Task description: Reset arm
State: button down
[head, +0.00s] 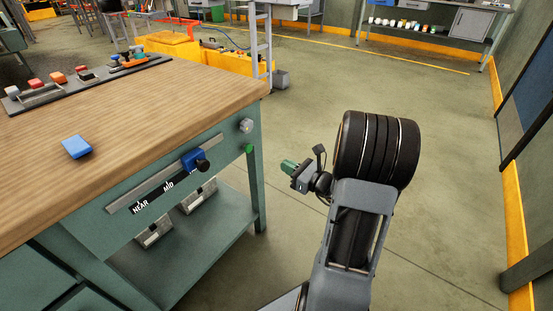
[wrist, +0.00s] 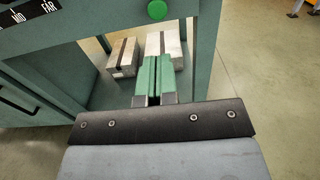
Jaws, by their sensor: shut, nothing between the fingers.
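My gripper (head: 289,167) has green fingers and is in the middle of the head view, over open floor to the right of the workbench (head: 150,105). It is apart from the bench. In the wrist view my gripper (wrist: 154,78) has its two green fingers together, with nothing between them. Beyond the fingers the wrist view shows the bench's lower shelf. My arm reaches up from the bottom of the head view.
A slider with a blue block (head: 192,159) and black knob sits on the bench front, with NEAR and MID labels. A green button (head: 250,149) is on the bench leg. Metal blocks (wrist: 123,57) are underneath. Floor at right is clear.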

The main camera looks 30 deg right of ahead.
jog(key=s+a+r+n+g+y+p, duration=0.1)
jog(key=s+a+r+n+g+p, duration=0.3)
jog(key=a+r+n+g+p, duration=0.3)
jog(key=s+a+r+n+g+y+p, duration=0.2)
jog(key=s+a+r+n+g+p, duration=0.35)
jog(key=a+r+n+p, duration=0.4)
jog(key=s+r+n+h+p, duration=0.2)
jog(key=r+n+h+p, duration=0.3)
jog(key=r+n+p, duration=0.2)
jog(key=s+d+r+n+h+p, duration=0.1)
jog(key=r+n+h+p, duration=0.4)
jog(key=r, duration=0.5)
jog(key=shift+s+d+n+p, duration=0.15)
jog(key=shift+s+n+p, duration=0.7)
jog(key=shift+n, duration=0.3)
jog(key=shift+r+g, duration=0.1)
jog(key=shift+g, duration=0.15)
